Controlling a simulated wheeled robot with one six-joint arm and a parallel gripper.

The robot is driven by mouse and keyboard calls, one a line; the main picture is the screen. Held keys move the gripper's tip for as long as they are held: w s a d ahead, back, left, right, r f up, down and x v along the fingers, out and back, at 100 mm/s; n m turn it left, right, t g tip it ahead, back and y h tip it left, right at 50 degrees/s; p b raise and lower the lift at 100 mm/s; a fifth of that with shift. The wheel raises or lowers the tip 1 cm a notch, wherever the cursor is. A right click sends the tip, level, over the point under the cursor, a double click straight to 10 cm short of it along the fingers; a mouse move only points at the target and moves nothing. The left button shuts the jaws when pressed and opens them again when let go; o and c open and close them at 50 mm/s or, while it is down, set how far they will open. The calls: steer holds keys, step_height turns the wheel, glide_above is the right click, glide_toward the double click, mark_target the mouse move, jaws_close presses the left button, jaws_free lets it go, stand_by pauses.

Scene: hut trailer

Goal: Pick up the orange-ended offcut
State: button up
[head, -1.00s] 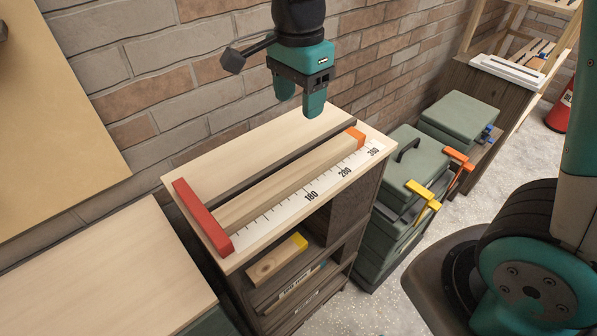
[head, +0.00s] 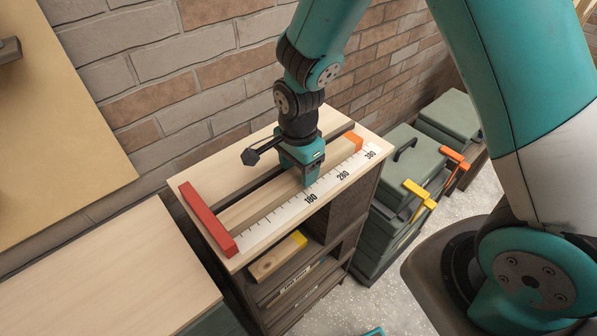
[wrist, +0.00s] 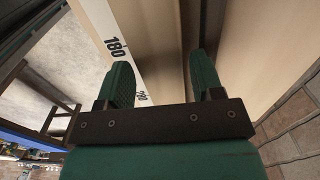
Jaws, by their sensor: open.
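The orange-ended offcut (head: 258,206) is a long light wooden strip lying on the cabinet top, beside the white ruler (head: 290,212). Its orange end (head: 353,140) is at the far right; its other end is by the red stop (head: 207,220). My gripper (head: 306,184) is open, pointing down over the strip's middle, and hides part of it. In the wrist view the strip (wrist: 160,40) runs between the two green fingers, with the ruler (wrist: 118,45) alongside. I cannot tell whether the fingers touch the wood.
A yellow-ended wooden block (head: 277,258) lies on the shelf below. Green cases (head: 405,170) with yellow and orange clamps stand to the right. A brick wall (head: 225,75) rises behind the cabinet. A bare pale worktop (head: 95,275) is at lower left.

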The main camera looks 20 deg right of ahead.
steer(key=shift+f, duration=0.9)
steer(key=c, duration=0.9)
steer(key=shift+c, duration=0.2)
steer(key=shift+r, duration=0.1)
